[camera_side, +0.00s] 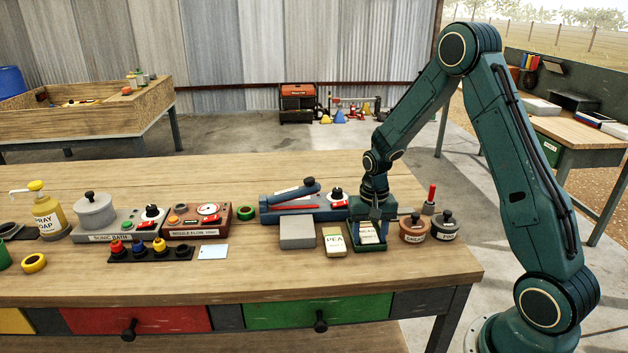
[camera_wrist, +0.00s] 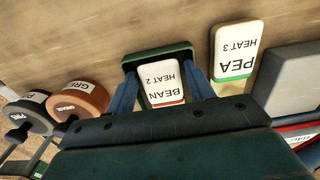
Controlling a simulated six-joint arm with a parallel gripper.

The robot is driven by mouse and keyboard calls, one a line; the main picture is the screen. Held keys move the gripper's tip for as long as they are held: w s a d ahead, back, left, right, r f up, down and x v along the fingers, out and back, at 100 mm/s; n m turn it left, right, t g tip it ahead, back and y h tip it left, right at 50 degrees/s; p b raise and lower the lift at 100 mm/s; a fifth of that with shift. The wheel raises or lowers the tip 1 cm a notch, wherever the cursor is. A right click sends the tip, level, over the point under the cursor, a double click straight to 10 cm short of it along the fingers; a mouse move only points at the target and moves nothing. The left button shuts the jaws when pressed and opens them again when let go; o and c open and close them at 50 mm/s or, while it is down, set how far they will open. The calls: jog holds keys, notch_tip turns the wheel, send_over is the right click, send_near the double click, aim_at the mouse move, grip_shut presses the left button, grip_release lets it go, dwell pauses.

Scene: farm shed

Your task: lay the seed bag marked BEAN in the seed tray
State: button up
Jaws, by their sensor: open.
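The seed bag marked BEAN (camera_side: 367,234) is white and lies inside the dark green seed tray (camera_side: 368,249) near the table's right end. In the wrist view the bag (camera_wrist: 161,82) shows "BEAN HEAT 2" and a red band, with the tray's rim (camera_wrist: 153,54) beyond it. My gripper (camera_side: 371,230) is low over the tray and open. In the wrist view its blue fingers (camera_wrist: 161,88) stand on either side of the bag. Whether they touch it, I cannot tell. The near end of the tray is hidden by my gripper.
A seed bag marked PEA (camera_side: 334,243) lies just left of the tray, with a grey block (camera_side: 297,231) beyond it. A brown lidded pot (camera_side: 413,229) and a dark one (camera_side: 444,225) stand to the right. A blue device (camera_side: 300,204) sits behind. The table front is clear.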

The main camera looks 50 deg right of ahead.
notch_tip(320, 180, up, 14)
dwell(0.7)
jog(key=s+a+r+n+t, duration=0.3)
jog(key=s+a+r+n, duration=0.1)
jog(key=s+a+r, duration=0.5)
jog(key=s+a+r+n+t, duration=0.2)
jog(key=s+a+n, duration=0.3)
jog(key=s, duration=0.6)
jog(key=shift+a+r+t, duration=0.2)
jog(key=shift+a+t, duration=0.1)
jog(key=shift+a, duration=0.35)
dwell(0.4)
